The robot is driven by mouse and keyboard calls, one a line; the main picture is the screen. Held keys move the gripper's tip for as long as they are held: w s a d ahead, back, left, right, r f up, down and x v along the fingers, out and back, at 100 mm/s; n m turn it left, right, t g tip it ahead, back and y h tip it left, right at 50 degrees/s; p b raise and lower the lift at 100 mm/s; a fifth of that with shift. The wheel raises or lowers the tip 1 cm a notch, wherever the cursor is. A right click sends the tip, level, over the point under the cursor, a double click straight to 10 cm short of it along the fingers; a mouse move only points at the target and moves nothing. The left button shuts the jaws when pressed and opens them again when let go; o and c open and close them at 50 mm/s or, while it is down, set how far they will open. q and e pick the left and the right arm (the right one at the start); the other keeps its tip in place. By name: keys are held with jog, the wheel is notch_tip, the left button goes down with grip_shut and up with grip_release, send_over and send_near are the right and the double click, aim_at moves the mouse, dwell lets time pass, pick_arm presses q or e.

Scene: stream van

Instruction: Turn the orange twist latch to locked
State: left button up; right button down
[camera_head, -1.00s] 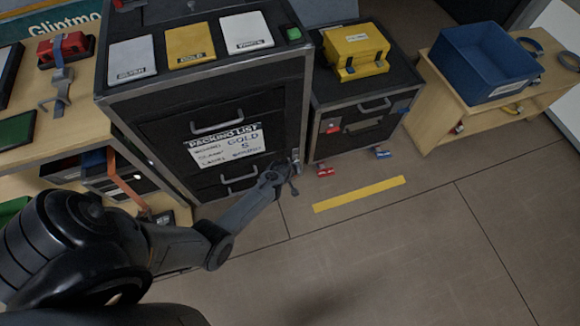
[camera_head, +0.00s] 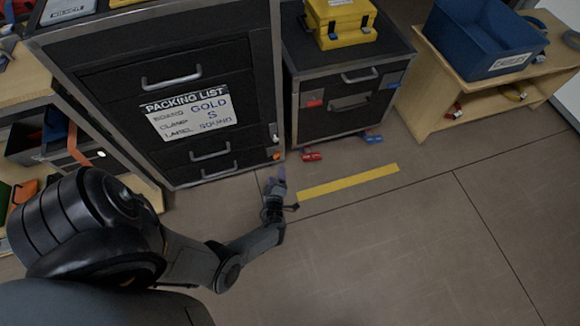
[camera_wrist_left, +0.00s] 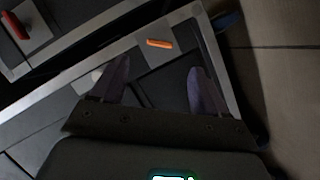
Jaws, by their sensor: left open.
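The orange twist latch (camera_head: 277,155) is small and sits at the lower right corner of the dark cabinet's front (camera_head: 110,112). In the left wrist view it is a short orange bar (camera_wrist_left: 158,43) on a grey plate, lying nearly level in the picture. My left gripper (camera_head: 279,178) is just in front of and below the latch in the head view, apart from it. In the left wrist view my left gripper's fingers (camera_wrist_left: 160,75) are spread with nothing between them, and the latch shows beyond their tips. My right gripper is not in view.
A packing list (camera_head: 192,112) is on the cabinet front among several handles. A smaller dark cabinet (camera_head: 385,100) with a yellow case (camera_head: 340,22) stands to the right. Red (camera_head: 312,157) and blue (camera_head: 373,138) pieces are near its base. The floor around the yellow strip (camera_head: 348,181) is clear.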

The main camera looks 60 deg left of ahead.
aim_at(277, 158)
pick_arm(q)
jog(key=b+x, duration=0.5)
jog(key=x, duration=0.4)
jog(key=shift+a+f, duration=0.15)
jog(key=shift+a, duration=0.15)
jog(key=shift+w+a, duration=0.3)
jog(key=shift+a, duration=0.2)
jog(key=shift+c, duration=1.2)
jog(key=c, duration=0.8)
